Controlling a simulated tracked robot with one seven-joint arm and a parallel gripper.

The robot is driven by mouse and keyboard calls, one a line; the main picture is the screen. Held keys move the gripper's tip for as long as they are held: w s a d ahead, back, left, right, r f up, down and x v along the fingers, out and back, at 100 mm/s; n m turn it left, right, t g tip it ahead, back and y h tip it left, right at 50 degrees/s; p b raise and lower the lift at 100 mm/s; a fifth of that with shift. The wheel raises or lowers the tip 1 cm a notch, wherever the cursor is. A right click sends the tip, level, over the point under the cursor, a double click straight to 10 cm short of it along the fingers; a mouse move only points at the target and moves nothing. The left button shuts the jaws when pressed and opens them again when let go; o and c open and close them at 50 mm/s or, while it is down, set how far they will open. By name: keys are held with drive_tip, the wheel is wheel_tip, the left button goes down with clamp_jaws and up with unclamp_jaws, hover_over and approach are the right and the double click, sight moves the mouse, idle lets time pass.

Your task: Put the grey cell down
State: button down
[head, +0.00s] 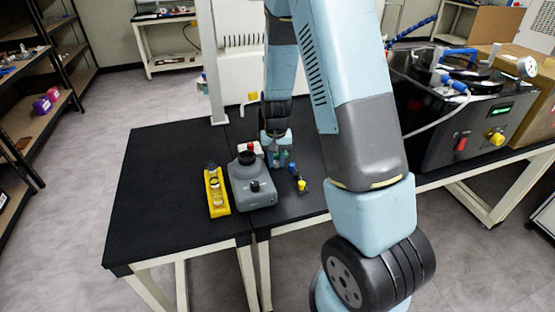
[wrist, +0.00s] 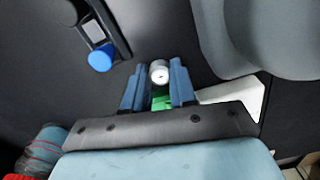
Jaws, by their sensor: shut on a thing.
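My gripper (wrist: 158,85) is shut on the grey cell (wrist: 159,72). The cell's pale round end, with a small dark mark in its middle, shows between the two blue fingers in the wrist view. A green part (wrist: 162,103) sits just below it between the fingers; I cannot tell whether it belongs to the cell. In the head view my gripper (head: 281,158) is low over the black table (head: 160,190), to the right of a grey device. The cell is too small to make out clearly there, and I cannot tell whether it touches the table.
The grey device (head: 252,185) with a black round top stands close on the left, with a yellow tool (head: 217,193) beyond it. A dark piece with blue and yellow ends (head: 298,179) lies close on the right. The table's left part is clear.

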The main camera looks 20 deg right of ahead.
drive_tip(key=shift+f, duration=0.1)
drive_tip(key=c, duration=0.9)
unclamp_jaws()
